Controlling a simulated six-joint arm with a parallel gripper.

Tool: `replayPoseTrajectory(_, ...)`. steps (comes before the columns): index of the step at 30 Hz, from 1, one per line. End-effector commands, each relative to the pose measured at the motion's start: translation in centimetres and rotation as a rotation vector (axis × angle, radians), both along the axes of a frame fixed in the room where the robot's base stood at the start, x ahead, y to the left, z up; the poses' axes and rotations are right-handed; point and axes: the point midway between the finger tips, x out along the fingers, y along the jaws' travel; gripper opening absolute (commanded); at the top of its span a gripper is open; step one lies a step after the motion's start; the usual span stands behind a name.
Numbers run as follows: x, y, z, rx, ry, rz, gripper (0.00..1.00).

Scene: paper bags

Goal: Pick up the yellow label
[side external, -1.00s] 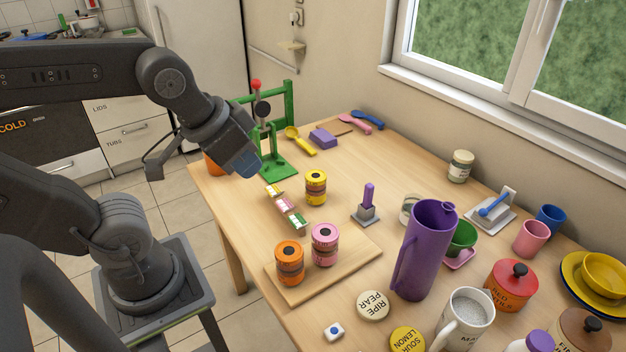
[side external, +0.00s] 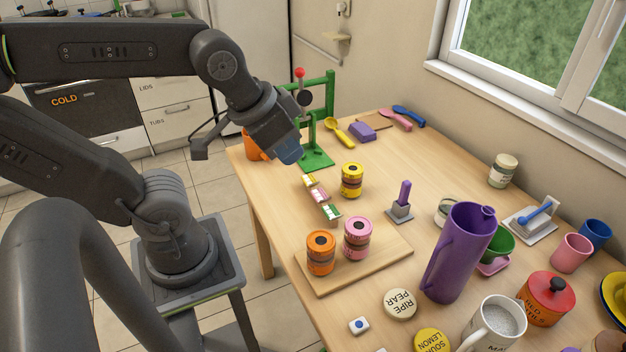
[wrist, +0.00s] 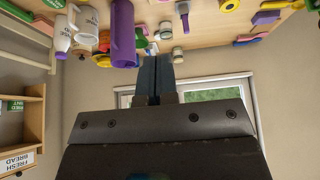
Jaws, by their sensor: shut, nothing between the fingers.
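Three small striped labels lie in a slanting row on the wooden table in the side view. The yellow label (side external: 310,181) is at the far end, the pink label (side external: 319,196) is in the middle and the green label (side external: 331,212) is nearest. My gripper (side external: 292,158) hangs in the air above and to the left of the yellow label, apart from it. In the wrist view my gripper's fingers (wrist: 158,62) are together with nothing between them. I cannot make out the yellow label in the wrist view.
A green stand (side external: 318,158) is close behind my gripper. A yellow jar (side external: 352,181) stands right of the labels. A wooden board (side external: 385,262) with an orange jar (side external: 321,254) and a pink jar (side external: 358,240) is nearer. A tall purple jug (side external: 458,255) stands at the right.

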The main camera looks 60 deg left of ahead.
Motion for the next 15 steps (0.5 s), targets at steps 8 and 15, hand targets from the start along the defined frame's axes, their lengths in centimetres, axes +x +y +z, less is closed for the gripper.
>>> replayPoseTrajectory(8,0.0,0.0,0.0,0.0,0.0,0.0,0.0)
replayPoseTrajectory(15,0.0,0.0,0.0,0.0,0.0,0.0,0.06)
